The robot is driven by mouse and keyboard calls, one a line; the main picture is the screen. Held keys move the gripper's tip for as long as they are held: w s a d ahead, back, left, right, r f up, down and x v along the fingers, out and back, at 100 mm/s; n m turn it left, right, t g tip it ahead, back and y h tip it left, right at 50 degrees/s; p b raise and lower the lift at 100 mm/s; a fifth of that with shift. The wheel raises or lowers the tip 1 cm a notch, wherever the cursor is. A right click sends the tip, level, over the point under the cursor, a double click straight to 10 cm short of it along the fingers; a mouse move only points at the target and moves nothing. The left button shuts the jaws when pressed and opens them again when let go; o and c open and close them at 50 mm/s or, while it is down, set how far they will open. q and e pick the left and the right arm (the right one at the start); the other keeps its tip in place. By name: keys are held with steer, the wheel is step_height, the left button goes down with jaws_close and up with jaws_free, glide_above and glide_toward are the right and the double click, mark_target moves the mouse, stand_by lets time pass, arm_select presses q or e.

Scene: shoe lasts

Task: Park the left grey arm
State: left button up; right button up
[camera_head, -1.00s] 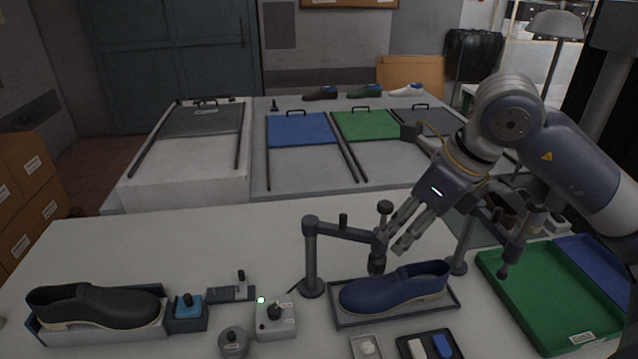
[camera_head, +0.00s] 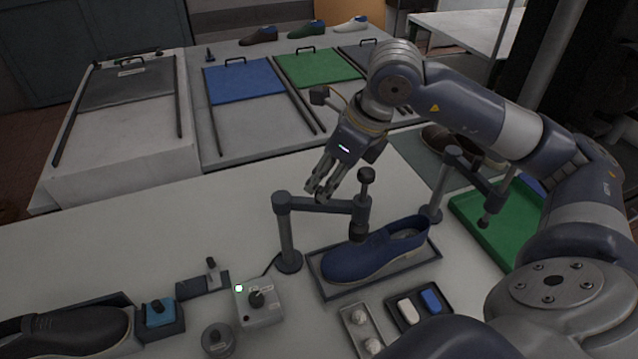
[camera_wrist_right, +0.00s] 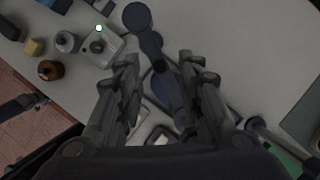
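The left grey arm (camera_head: 323,205) is a swing arm on a short grey post (camera_head: 288,240). It reaches rightward from the post, with a dark knob (camera_head: 367,176) at its free end above the toe side of a blue shoe (camera_head: 375,250). My right gripper (camera_head: 322,188) is just behind and above the arm, between post and knob; contact cannot be told. In the right wrist view its fingers (camera_wrist_right: 157,95) are spread, with part of the grey arm (camera_wrist_right: 150,45) showing beyond them. My left gripper is out of view.
A second swing arm (camera_head: 470,172) stands right of the shoe's tray (camera_head: 330,290), near a green tray (camera_head: 520,225). A control box (camera_head: 258,303) with a lit lamp and a black shoe (camera_head: 70,335) are at the left front. The table left of the post is clear.

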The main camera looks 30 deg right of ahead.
mark_target(320, 188)
steer(key=x, duration=0.2)
steer(key=shift+w+a+f, duration=0.1)
steer(key=shift+w+f, duration=0.15)
steer(key=shift+f, duration=0.05)
steer(key=shift+w+a+f+p, duration=0.15)
steer(key=shift+f+p, duration=0.2)
steer(key=shift+f, duration=0.25)
arm_select(q)
steer(key=shift+w+d+r, duration=0.1)
steer(key=shift+w+r, duration=0.5)
steer(key=shift+w, duration=0.2)
